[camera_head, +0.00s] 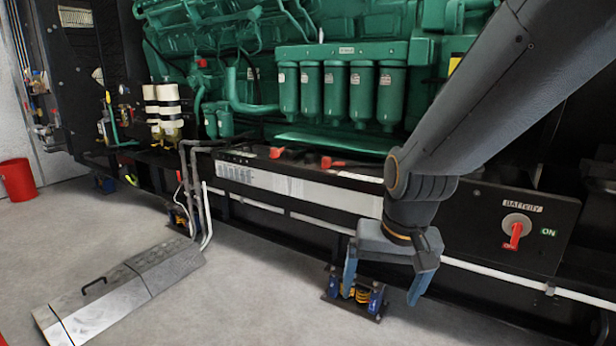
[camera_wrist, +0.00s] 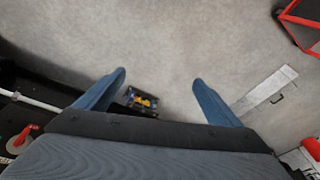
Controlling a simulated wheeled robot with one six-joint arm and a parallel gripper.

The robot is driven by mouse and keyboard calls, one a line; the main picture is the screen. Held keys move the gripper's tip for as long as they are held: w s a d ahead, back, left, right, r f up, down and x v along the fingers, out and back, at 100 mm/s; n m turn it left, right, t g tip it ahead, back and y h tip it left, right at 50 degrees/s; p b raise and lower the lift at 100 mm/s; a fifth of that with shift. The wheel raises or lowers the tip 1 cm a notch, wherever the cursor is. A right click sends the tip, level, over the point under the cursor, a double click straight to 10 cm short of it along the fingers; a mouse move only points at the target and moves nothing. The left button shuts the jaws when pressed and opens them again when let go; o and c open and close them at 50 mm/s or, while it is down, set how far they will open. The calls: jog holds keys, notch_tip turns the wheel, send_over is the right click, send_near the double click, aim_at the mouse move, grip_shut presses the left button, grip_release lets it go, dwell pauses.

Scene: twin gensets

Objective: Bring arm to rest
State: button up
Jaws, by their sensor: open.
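My gripper (camera_head: 382,284) hangs from my arm on the right side of the head view, pointing down in front of the green engine's base frame. Its two blue fingers are apart with nothing between them. In the wrist view, my gripper (camera_wrist: 160,82) also shows open, with grey floor beyond the fingertips. The battery switch (camera_head: 516,228) has a red handle and sits on a black panel to the right of my gripper. The handle points down toward a red label, with a green ON label to its right.
The green engine (camera_head: 340,80) with several filters stands behind. A spring mount (camera_head: 355,296) sits on the floor beyond my gripper. A metal floor cover (camera_head: 120,290) lies at left, and a red bucket (camera_head: 17,180) stands by the wall. A red-edged cart (camera_wrist: 302,22) shows in the wrist view. Floor between is clear.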

jog(key=s+a+r+n+g+p, duration=0.15)
jog(key=s+n, duration=0.25)
jog(key=s, duration=0.8)
jog(key=d+r+m+p, duration=0.2)
jog(key=d+r+p, duration=0.5)
jog(key=p, duration=0.6)
jog(key=shift+d+m+g+h, duration=0.15)
jog(key=shift+m+g+h, duration=0.15)
jog(key=shift+g+h, duration=0.15)
jog(key=shift+w, duration=0.1)
